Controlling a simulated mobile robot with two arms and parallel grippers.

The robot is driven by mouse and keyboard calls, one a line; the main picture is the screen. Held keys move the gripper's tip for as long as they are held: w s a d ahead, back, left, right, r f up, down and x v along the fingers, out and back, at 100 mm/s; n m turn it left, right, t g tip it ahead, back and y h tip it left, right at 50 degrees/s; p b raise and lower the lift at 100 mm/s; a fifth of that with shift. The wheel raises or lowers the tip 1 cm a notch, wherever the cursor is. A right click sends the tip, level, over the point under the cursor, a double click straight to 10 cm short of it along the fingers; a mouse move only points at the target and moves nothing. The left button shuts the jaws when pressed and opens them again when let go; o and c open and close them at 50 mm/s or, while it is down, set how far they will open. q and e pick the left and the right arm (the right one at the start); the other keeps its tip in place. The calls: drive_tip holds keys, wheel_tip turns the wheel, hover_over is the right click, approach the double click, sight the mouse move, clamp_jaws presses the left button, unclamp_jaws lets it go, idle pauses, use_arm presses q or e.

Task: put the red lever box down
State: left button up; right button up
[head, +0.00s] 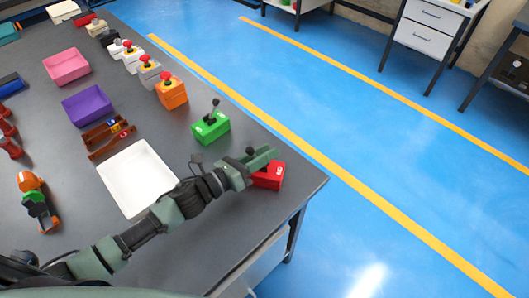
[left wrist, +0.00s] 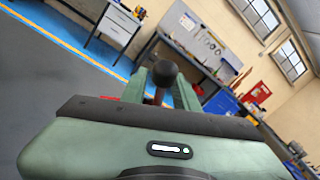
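The red lever box (head: 268,176) stands on the grey table at its near right corner, close to the edge. My left gripper (head: 264,157) reaches over it, with its fingers at the height of the lever. In the left wrist view the lever's black knob (left wrist: 165,72) and stem show between the two green fingers of the left gripper (left wrist: 160,90). The fingers look apart, with a gap around the stem. The box's body is mostly hidden there behind the gripper. My right gripper is out of view.
A green lever box (head: 210,126) stands behind the red one, and an orange button box (head: 171,92) farther back. A white tray (head: 138,178) lies left of my gripper, with a purple tray (head: 88,105) beyond. The table (head: 240,225) is bare in front of my arm.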

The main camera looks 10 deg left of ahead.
use_arm(q)
drive_tip(key=v, duration=0.7)
drive_tip(key=shift+r, duration=0.1)
drive_tip(key=shift+s+a, duration=0.2)
